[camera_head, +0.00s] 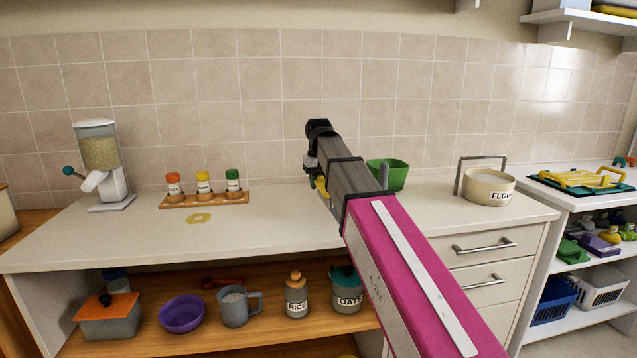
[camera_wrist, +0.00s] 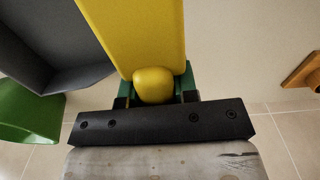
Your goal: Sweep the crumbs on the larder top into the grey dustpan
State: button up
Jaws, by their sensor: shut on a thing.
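My gripper (camera_wrist: 155,90) has green fingers and is shut on the rounded yellow end of a broad yellow tool (camera_wrist: 133,30), whose far end runs out of the wrist view. No bristles show, so I cannot tell for sure that it is a brush. In the head view a bit of yellow (camera_head: 321,186) shows beside my arm, which hides most of the gripper. I cannot make out crumbs on the pale worktop (camera_head: 270,225) in either view.
A green bowl (camera_head: 397,172) stands behind my arm. A spice rack (camera_head: 205,199) with several jars and a cereal dispenser (camera_head: 100,165) stand left. A flour tin (camera_head: 487,188) stands right. The front left worktop is clear.

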aim_at(319, 204)
jog(key=d+f, duration=0.1)
jog(key=d, duration=0.1)
jog(key=w+d+f, duration=0.1)
jog(key=d, duration=0.1)
jog(key=d+f, duration=0.1)
jog(key=d, duration=0.1)
jog(key=shift+w+d+f, duration=0.15)
jog(key=shift+w+f, duration=0.2)
jog(key=shift+s+a, duration=0.3)
jog(key=shift+a, duration=0.75)
jog(key=shift+s+a, duration=0.3)
jog(key=shift+a, duration=0.75)
jog(key=shift+s+a, duration=0.3)
jog(key=shift+a, duration=0.75)
jog(key=shift+f, duration=0.6)
jog(key=shift+r, duration=0.1)
jog(key=shift+d, duration=0.15)
jog(key=shift+w+d+r, duration=0.1)
jog(key=shift+w+d, duration=0.1)
jog(key=shift+d, duration=0.3)
jog(key=shift+w+d, duration=0.15)
jog(key=shift+d, duration=0.3)
